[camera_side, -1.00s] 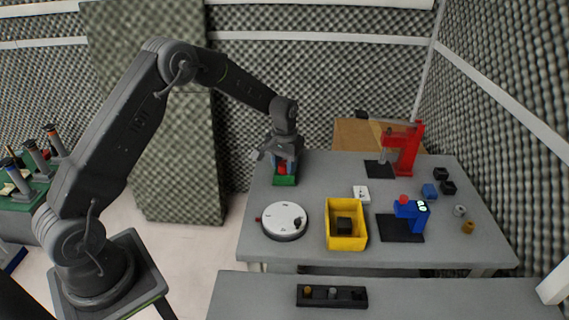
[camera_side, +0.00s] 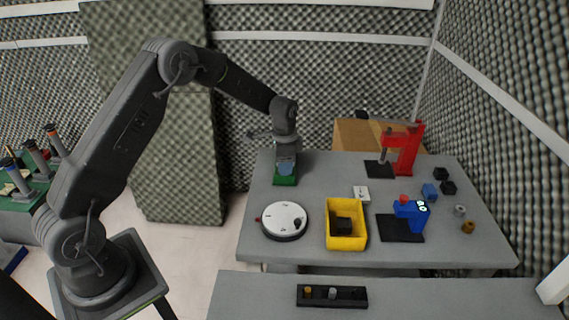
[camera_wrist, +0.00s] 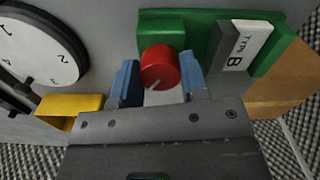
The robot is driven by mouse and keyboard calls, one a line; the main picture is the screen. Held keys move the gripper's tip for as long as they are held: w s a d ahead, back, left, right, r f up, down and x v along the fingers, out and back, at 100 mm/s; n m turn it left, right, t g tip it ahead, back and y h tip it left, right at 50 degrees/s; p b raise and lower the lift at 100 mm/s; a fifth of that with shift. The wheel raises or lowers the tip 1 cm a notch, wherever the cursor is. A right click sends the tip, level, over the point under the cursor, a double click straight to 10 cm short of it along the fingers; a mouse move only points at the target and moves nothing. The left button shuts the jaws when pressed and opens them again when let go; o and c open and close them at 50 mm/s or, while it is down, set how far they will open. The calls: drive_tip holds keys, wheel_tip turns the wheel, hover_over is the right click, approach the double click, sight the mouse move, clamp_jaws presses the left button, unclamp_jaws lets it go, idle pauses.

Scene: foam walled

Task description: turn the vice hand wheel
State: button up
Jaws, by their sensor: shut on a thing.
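The green vice (camera_side: 285,179) stands at the back left of the grey table. In the wrist view its green body (camera_wrist: 200,30) shows with a red hand wheel (camera_wrist: 160,67) that has a pale mark on its face. My gripper (camera_wrist: 158,80) has its blue fingers on either side of the red wheel and is shut on it. In the side view my gripper (camera_side: 286,168) points down over the vice and hides the wheel.
A white round dial (camera_side: 284,219) and a yellow bin (camera_side: 346,240) with a dark block stand in front of the vice. A red press (camera_side: 408,150), a blue device (camera_side: 411,210) and several small parts are to the right. A "TYPE B" label (camera_wrist: 247,45) is beside the wheel.

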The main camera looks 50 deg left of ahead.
drive_tip(key=shift+r+m, duration=0.1)
drive_tip(key=shift+m, duration=0.8)
drive_tip(key=o, duration=0.9)
drive_tip(key=shift+o, duration=0.2)
wheel_tip(320, 180, up, 14)
